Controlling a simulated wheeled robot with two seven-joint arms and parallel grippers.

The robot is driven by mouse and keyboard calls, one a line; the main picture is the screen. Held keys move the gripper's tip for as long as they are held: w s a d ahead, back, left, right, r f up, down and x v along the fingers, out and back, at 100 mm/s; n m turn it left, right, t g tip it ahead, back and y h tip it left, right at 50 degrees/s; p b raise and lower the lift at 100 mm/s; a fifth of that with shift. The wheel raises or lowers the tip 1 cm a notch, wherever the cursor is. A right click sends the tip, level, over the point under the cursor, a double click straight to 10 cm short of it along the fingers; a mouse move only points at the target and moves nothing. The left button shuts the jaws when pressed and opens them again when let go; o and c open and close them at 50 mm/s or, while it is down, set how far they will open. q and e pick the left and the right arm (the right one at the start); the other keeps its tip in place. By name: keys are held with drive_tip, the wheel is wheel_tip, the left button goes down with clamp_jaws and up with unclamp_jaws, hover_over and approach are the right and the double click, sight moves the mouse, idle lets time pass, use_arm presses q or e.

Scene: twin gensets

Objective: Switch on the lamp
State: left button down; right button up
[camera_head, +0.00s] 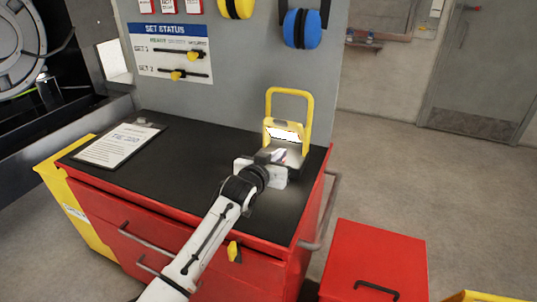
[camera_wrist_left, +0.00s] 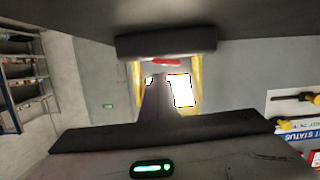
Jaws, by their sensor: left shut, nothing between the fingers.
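The lamp (camera_head: 291,134) is a yellow-framed work light with a tall handle, standing upright at the back right of the black bench top. Its panel is bright white and the bench in front of it is lit, so it looks on. My left gripper (camera_head: 274,157) is shut and empty, right in front of the lamp's lower part. Whether it touches the lamp I cannot tell. In the left wrist view the bright lamp panel (camera_wrist_left: 181,91) lies beyond the fingers. The lamp's switch is not clearly visible. My right gripper is not in view.
A clipboard (camera_head: 118,145) lies at the left of the bench top (camera_head: 190,150). A grey panel behind carries a status board (camera_head: 172,52) and yellow and blue ear defenders (camera_head: 302,29). A red box (camera_head: 375,258) stands right of the bench. The floor beyond is clear.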

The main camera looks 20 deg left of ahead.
use_arm(q)
drive_tip(key=s+r, duration=0.5)
drive_tip(key=s, duration=0.4)
drive_tip(key=shift+s+a+r, duration=0.2)
drive_tip(key=shift+s+a, duration=0.1)
drive_tip(key=shift+s, duration=0.1)
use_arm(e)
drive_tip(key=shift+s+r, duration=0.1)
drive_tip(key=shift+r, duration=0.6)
use_arm(q)
drive_tip(key=shift+f, duration=0.1)
